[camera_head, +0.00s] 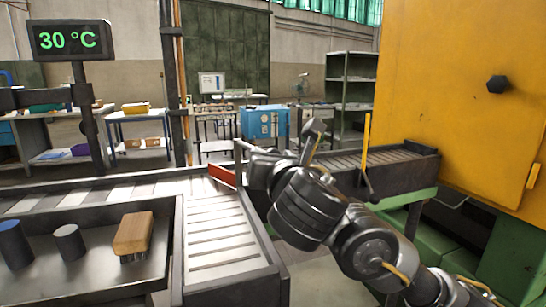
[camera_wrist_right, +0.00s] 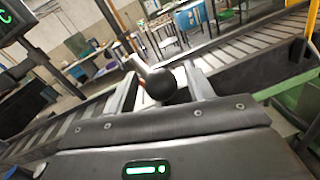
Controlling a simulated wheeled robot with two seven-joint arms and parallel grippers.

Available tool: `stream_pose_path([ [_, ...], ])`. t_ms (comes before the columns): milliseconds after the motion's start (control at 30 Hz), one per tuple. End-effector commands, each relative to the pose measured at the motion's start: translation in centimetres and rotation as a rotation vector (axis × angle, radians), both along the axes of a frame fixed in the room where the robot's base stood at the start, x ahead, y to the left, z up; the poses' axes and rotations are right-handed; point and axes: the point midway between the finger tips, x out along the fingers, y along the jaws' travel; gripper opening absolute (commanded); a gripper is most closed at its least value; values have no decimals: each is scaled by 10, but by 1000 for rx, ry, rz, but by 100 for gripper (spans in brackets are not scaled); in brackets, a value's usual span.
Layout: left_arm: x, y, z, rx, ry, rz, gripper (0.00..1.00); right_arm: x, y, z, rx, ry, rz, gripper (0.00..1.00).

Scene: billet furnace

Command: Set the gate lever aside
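In the right wrist view, a round black knob (camera_wrist_right: 168,86) on a short grey rod (camera_wrist_right: 138,64), which looks like the gate lever, sits between the two fingers of my right gripper (camera_wrist_right: 163,80). The fingers stand apart on either side of the knob, with a small gap at its left. In the head view my right gripper (camera_head: 243,160) is over the roller conveyor's far right corner, beside a red bar (camera_head: 222,174). The knob is hidden there behind the gripper and wrist. My left gripper is not in view.
A temperature display (camera_head: 68,40) stands at the left.

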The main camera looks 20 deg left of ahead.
Motion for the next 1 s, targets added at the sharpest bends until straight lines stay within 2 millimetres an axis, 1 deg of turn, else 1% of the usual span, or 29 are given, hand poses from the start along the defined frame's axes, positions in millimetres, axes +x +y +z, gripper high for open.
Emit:
stream_pose_path([
  [133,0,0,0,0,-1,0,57,-3,-1,0,-1,-1,2,53],
  [233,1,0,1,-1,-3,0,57,-12,-5,0,-1,0,4,53],
  [367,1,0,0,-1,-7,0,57,-33,-16,1,1,-2,6,53],
  [467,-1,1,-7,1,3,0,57,-51,-26,1,2,-1,5,53],
  [500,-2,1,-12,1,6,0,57,-58,-29,2,2,-1,5,53],
  [700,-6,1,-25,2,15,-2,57,-85,-44,1,2,-1,3,53],
  [833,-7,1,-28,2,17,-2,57,-94,-49,1,1,0,1,53],
  [1000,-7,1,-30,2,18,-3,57,-96,-50,0,0,0,0,53],
])
